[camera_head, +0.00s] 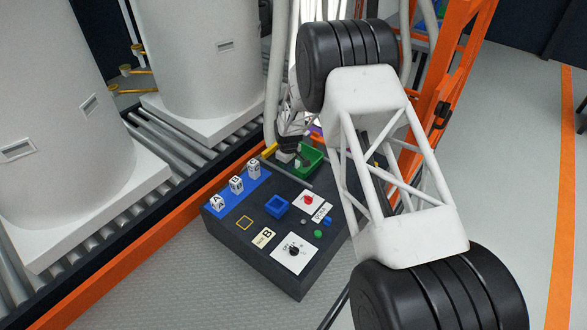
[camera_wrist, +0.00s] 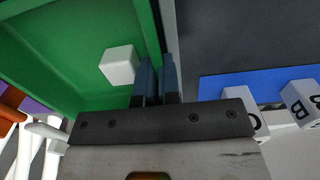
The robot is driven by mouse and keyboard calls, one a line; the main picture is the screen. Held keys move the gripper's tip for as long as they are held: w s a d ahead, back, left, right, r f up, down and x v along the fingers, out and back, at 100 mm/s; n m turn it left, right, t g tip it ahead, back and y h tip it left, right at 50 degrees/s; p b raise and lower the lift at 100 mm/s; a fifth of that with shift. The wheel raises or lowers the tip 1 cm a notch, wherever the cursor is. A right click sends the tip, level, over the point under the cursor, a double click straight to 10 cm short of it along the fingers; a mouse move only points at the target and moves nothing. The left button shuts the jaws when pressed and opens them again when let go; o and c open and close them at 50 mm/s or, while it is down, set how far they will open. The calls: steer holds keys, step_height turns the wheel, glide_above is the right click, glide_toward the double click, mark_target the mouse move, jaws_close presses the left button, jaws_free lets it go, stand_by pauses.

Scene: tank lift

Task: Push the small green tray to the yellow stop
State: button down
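The green tray (camera_head: 314,160) sits at the far side of the dark console, partly hidden by my gripper (camera_head: 292,150). In the wrist view the tray (camera_wrist: 65,55) fills the upper left and holds a small white cube (camera_wrist: 119,65). My gripper (camera_wrist: 157,75) points down at the tray's side wall. Its two fingers are close together with a narrow gap; I cannot tell whether the wall is between them. A yellow piece (camera_head: 269,150) shows at the tray's left end, and another yellow bit (camera_head: 376,163) shows past the white frame; I cannot tell which is the stop.
A grey rail (camera_head: 292,177) runs along the tray's near side. Lettered white blocks (camera_head: 236,185) stand on a blue strip (camera_head: 230,200). The console (camera_head: 288,225) also carries a blue square holder (camera_head: 277,205), a red button and a dial.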

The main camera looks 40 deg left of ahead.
steer(key=shift+a, duration=2.85)
steer(key=c, duration=1.2)
jaws_free()
steer(key=shift+c, duration=0.2)
steer(key=shift+r, duration=0.15)
steer(key=shift+r, duration=3.75)
steer(key=shift+d+r, duration=0.1)
